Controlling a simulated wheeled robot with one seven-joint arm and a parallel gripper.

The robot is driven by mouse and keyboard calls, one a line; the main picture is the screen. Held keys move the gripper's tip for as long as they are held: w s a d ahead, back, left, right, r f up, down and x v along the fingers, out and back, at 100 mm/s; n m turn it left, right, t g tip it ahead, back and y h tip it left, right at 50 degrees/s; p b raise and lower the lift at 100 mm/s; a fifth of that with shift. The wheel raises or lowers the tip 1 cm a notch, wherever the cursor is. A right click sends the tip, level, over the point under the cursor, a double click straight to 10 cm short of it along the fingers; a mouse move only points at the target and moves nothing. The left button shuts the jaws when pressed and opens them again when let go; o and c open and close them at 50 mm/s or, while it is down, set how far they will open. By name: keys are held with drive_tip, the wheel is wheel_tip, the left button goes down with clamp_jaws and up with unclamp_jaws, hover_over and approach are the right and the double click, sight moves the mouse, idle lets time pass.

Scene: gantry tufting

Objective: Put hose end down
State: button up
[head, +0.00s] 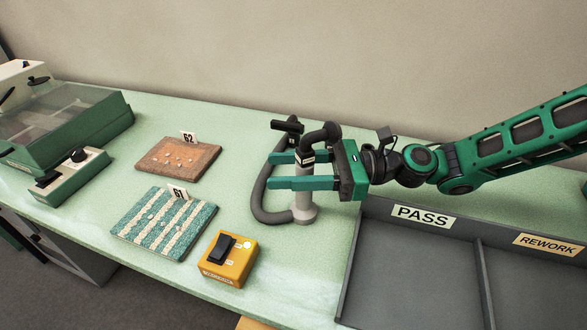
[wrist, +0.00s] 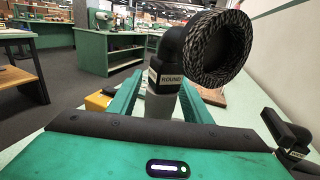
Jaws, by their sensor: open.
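A grey upright tube (head: 303,205) stands on the pale green bench, with a black elbow nozzle (head: 320,136) labelled ROUND on top. The nozzle's round bristled head (wrist: 222,48) shows large in the wrist view. A dark hose (head: 258,200) loops on the left side of the tube, down to its foot. My gripper (head: 285,170) is open, its two green fingers reaching left on either side of the tube. In the wrist view the tube (wrist: 160,106) stands between the fingers; I cannot tell whether they touch it. The tube's middle is partly hidden by the near finger.
A second black fitting (head: 287,126) stands just behind the hose. A yellow switch box (head: 228,260) and tufted samples 61 (head: 163,225) and 62 (head: 178,158) lie left. A grey tray (head: 410,270) marked PASS and REWORK is front right. A green lidded machine (head: 65,125) is far left.

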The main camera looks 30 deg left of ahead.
drive_tip(key=v, duration=1.2)
drive_tip(key=shift+w, duration=0.1)
